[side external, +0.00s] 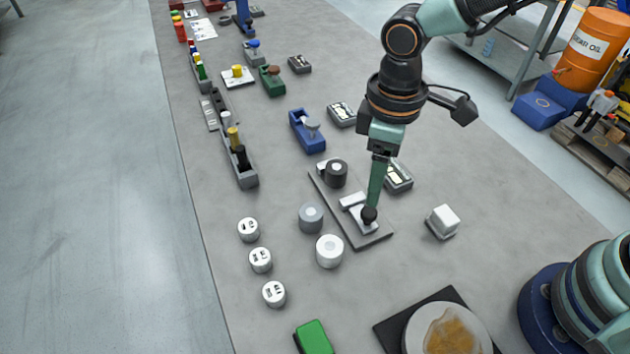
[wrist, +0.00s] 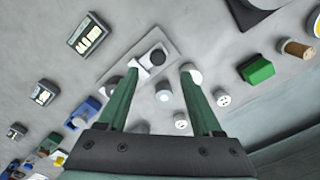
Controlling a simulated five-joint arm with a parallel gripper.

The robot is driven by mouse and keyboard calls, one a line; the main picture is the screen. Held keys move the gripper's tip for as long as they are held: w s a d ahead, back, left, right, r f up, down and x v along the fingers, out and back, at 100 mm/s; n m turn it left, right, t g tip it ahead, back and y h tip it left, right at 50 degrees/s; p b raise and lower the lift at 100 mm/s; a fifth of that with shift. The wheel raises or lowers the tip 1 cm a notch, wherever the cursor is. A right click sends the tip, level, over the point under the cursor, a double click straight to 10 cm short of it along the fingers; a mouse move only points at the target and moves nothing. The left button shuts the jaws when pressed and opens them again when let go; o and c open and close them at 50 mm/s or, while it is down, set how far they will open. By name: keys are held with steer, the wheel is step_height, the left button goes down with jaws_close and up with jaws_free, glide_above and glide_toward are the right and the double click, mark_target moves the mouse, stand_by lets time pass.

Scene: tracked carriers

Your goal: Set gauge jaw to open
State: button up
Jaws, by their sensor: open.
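The gauge is a grey plate (side external: 375,240) near the middle of the side view. It carries a dark cylinder (side external: 336,173) at its far end and a silver jaw piece (side external: 352,203) with a black knob (side external: 369,215) at its near end. My gripper (side external: 373,203) points down over the knob; contact cannot be told from this side. In the wrist view my gripper (wrist: 161,73) is open, with nothing between the fingertips. The gauge plate (wrist: 172,48) and black knob (wrist: 157,57) show beyond the tips. The left finger hides part of the plate.
A grey cylinder (side external: 311,217) and a white cylinder (side external: 329,250) stand just left of the plate. A white cube (side external: 443,220) is to the right. A blue fixture (side external: 307,131) is behind. A round disc on a dark base (side external: 390,336) and a green block (side external: 313,338) are in front.

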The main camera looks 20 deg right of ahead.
steer(key=shift+r, duration=2)
steer(key=d+r+m+t, duration=0.2)
steer(key=d+r+m, duration=0.2)
steer(key=d, duration=0.6)
steer(key=s+d+r+m+t, duration=0.1)
steer(key=d+r+m+t, duration=0.2)
steer(key=d, duration=0.8)
steer(key=shift+r+m+t, duration=0.3)
steer(key=shift+r+m, duration=0.55)
steer(key=shift+m, duration=0.15)
